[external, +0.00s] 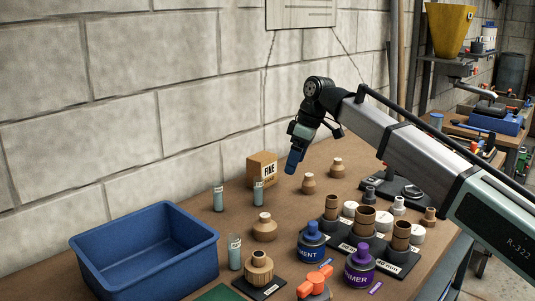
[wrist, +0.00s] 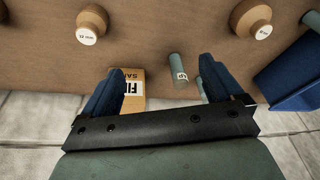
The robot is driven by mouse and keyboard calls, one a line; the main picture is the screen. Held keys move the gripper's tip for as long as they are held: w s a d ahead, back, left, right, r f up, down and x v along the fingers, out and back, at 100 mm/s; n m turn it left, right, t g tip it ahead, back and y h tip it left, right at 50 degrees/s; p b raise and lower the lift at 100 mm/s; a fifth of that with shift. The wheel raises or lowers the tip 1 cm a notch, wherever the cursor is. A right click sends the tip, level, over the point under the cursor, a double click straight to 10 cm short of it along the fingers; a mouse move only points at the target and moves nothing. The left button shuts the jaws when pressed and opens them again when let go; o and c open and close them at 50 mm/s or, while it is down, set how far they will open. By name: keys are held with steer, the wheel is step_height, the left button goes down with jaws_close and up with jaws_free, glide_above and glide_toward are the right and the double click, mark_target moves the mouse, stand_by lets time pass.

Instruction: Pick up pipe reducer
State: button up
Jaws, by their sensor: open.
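Several tan, stepped pieces that look like pipe reducers stand on the brown table. One is near the middle (external: 264,230), and two smaller-looking ones (external: 309,185) (external: 337,169) stand farther back. I cannot tell which one the task names. In the wrist view, one tan reducer is at the upper left (wrist: 92,24) and another at the upper right (wrist: 251,18), both with pale labelled ends. My gripper (external: 291,168) has blue fingers and hangs above the back of the table near the wall. In the wrist view my gripper (wrist: 160,90) is open, with nothing held between its fingers.
A cardboard box (external: 262,170) and glass-like vials (external: 218,198) (external: 258,192) stand near the wall. A blue bin (external: 143,250) is at front left. Stands with brown pipe pieces (external: 365,220), a blue can (external: 312,243) and a purple can (external: 359,268) crowd the right.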

mark_target(265, 215)
steer(key=s+a+r+n+h, duration=0.1)
steer(key=s+a+n+h, duration=0.1)
steer(key=s+a, duration=0.4)
steer(key=s+a+r+n+h, duration=0.1)
steer(key=s+a+n, duration=0.15)
steer(key=s, duration=0.55)
steer(key=shift+m+g, duration=0.3)
steer(key=shift+m, duration=0.05)
steer(key=f, duration=0.5)
steer(key=a+f, duration=0.1)
steer(key=f, duration=0.2)
steer(key=shift+s, duration=0.15)
steer(key=shift+s+d+f, duration=0.15)
steer(key=shift+f, duration=1.2)
steer(key=shift+s+d+f, duration=0.1)
steer(key=shift+s+f, duration=0.05)
steer(key=shift+f, duration=1.2)
steer(key=c, duration=1.2)
